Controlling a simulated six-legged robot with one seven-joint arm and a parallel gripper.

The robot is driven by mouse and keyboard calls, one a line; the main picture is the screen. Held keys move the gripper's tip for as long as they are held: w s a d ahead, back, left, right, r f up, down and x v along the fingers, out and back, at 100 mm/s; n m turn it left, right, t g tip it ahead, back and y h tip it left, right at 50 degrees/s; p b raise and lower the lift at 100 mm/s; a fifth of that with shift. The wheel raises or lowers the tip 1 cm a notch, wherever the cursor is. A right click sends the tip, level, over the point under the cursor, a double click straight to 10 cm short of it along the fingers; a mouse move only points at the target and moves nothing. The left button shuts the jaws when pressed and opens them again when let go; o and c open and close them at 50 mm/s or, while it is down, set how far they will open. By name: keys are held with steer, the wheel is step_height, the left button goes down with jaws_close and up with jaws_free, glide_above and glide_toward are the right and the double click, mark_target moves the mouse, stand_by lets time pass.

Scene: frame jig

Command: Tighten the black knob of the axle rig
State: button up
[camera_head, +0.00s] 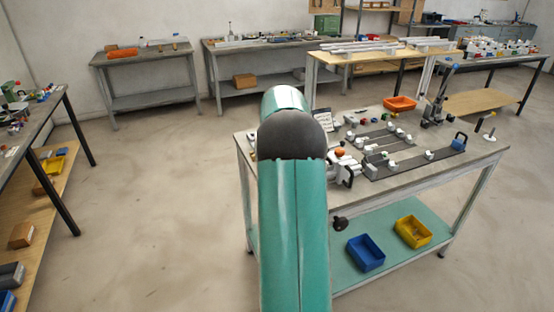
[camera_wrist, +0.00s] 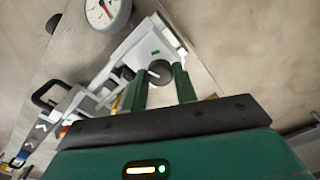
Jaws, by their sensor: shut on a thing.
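The black knob (camera_wrist: 160,76) shows in the wrist view as a dark round piece with a pale pin at its middle. It sits at the end of the white frame of the axle rig (camera_wrist: 128,52). My gripper (camera_wrist: 160,68) has its two green fingers on either side of the knob and is shut on it. The fingers hide parts of the knob's sides. In the head view my green arm covers part of the workbench (camera_head: 478,152), and I cannot make out the knob there for certain.
A round dial gauge (camera_wrist: 107,12) is close to the rig in the wrist view. A black handle (camera_wrist: 46,90) stands to the left. In the head view, an orange bin (camera_head: 399,103) is on the workbench, with blue (camera_head: 365,252) and yellow (camera_head: 412,231) bins on its lower shelf.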

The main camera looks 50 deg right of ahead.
steer(key=m, duration=0.3)
steer(key=shift+m, duration=2.2)
steer(key=o, duration=1)
step_height(320, 180, up, 14)
steer(key=shift+f, duration=0.1)
